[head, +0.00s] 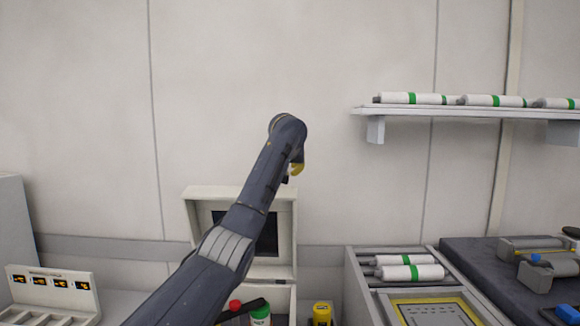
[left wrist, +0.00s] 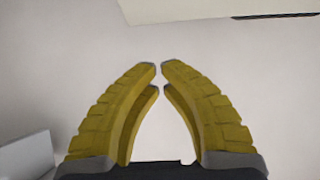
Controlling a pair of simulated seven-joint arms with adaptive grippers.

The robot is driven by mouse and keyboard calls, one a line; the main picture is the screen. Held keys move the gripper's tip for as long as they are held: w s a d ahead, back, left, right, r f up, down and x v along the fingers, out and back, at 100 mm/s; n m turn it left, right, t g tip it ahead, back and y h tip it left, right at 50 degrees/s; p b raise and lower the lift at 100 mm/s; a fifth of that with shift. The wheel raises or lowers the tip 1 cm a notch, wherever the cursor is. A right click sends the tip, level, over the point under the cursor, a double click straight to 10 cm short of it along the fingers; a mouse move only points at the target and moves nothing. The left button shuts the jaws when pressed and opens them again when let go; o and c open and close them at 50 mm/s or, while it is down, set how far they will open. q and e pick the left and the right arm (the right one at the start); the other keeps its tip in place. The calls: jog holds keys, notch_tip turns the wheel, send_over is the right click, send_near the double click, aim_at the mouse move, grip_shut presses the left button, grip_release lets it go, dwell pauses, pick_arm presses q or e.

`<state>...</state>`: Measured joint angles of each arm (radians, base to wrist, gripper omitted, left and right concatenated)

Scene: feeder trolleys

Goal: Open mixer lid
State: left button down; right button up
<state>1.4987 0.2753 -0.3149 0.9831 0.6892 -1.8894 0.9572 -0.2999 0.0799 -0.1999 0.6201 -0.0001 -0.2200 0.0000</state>
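A pale, box-like lid (head: 205,192) with a dark recessed panel stands upright against the wall, behind my left arm. It looks like the raised lid of a pale case, partly hidden by the arm. I cannot tell for sure that it is the mixer lid. My left gripper (head: 297,169) is above and in front of its top right corner, apart from it. In the left wrist view, its yellow fingers (left wrist: 159,68) nearly meet at the tips, with nothing between them. A pale panel edge (left wrist: 200,10) crosses the top there. My right gripper is not in view.
Below the lid are a green bottle (head: 261,316), a red-capped item (head: 235,305) and a yellow item (head: 322,313). A tray unit (head: 355,290) with white rolls stands right. A wall shelf (head: 450,111) holds more rolls. A display panel (head: 50,285) stands left.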

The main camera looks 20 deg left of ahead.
pick_arm(q)
jog(key=shift+s+f, duration=0.2)
jog(key=shift+f, duration=1.55)
